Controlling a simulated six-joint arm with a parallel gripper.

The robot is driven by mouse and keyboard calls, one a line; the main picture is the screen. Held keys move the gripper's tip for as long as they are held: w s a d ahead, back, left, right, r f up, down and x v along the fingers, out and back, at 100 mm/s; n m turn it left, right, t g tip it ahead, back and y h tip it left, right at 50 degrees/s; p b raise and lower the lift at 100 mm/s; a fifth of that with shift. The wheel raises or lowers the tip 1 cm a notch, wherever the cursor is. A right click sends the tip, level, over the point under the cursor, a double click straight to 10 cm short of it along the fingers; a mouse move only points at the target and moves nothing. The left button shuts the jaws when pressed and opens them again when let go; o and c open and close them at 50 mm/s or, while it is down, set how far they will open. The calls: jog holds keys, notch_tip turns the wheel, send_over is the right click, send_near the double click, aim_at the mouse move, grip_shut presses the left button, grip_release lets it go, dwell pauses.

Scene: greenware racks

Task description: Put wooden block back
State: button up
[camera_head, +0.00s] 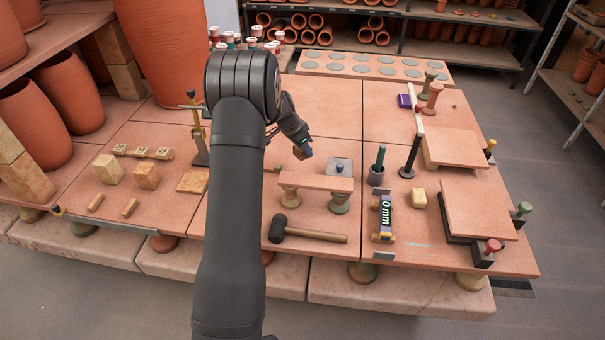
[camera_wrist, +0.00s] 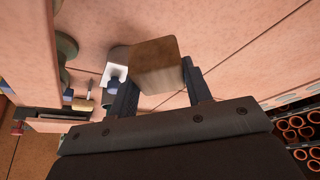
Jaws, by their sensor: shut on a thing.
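My gripper (camera_wrist: 160,90) is shut on a brown wooden block (camera_wrist: 156,64), with one finger on each side of it. In the head view my gripper (camera_head: 304,149) is above the tiled table, behind and left of the small grey plate with a blue knob (camera_head: 340,167). The block's held part is mostly hidden by my arm there.
A raised shelf slab (camera_head: 315,182) on short props stands below my gripper's side of the table. Tall terracotta pots (camera_head: 165,50) crowd the left.

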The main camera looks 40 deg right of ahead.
notch_tip(320, 180, down, 10)
jog(key=shift+r, duration=0.25)
jog(key=shift+f, duration=0.1)
jog(key=o, duration=1)
jog(key=v, duration=1.2)
